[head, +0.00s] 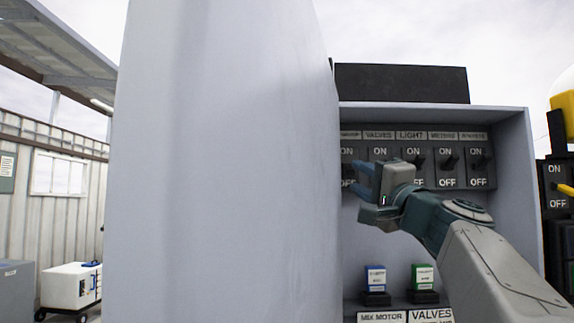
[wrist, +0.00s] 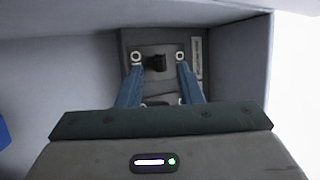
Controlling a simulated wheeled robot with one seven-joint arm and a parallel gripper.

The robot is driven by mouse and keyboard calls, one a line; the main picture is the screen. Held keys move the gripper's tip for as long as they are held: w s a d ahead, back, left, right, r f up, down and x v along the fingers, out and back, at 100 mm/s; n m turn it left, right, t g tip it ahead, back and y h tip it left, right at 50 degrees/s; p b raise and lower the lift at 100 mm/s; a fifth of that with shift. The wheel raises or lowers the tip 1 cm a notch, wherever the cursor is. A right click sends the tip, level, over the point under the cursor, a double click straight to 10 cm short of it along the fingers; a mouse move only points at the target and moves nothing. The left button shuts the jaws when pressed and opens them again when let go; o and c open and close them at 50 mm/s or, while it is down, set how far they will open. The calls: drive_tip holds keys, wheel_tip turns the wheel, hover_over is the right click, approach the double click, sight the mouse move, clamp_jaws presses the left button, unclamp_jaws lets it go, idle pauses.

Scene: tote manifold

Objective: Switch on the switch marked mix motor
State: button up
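In the head view, my gripper (head: 364,188) is in front of the left end of a row of ON/OFF switches inside a grey cabinet. The leftmost switch (head: 348,152) is partly hidden by the cabinet door and my gripper; its small label is cut off and hard to read. In the wrist view, my gripper (wrist: 159,75) is open, its blue fingers on either side of a black switch lever (wrist: 157,63) on a grey plate. I see no clear contact. That plate's label is unreadable. A MIX MOTOR sign (head: 381,317) shows at the bottom of the cabinet.
The open cabinet door (head: 220,160) is a large pale panel left of my gripper. Other switches, with VALVES (head: 379,135) and LIGHT (head: 411,135) labels, continue rightward. A blue-labelled (head: 375,278) and a green-labelled unit (head: 423,277) stand below. The cabinet's right wall (head: 516,150) bounds the space.

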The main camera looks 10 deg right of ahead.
drive_tip(key=shift+p+x, duration=0.35)
drive_tip(key=shift+x, duration=1.1)
clamp_jaws()
drive_tip(key=shift+r+p, duration=0.15)
drive_tip(key=shift+p, duration=0.35)
drive_tip(key=shift+s+r+m+g+h+p, duration=0.1)
drive_tip(key=shift+r+m+g+h+p, duration=0.4)
drive_tip(key=shift+g+p, duration=1.1)
drive_tip(key=shift+r+m+g+h+p, duration=0.25)
drive_tip(key=shift+r+m+g+p, duration=0.45)
drive_tip(key=shift+p, duration=1.4)
drive_tip(key=shift+s+r+m+g+h+p, duration=0.1)
drive_tip(key=shift+r+m+g+h+p, duration=0.45)
drive_tip(key=shift+g+p, duration=1.2)
drive_tip(key=shift+w+f+m, duration=0.1)
drive_tip(key=shift+f+m, duration=0.1)
drive_tip(key=shift+m, duration=0.05)
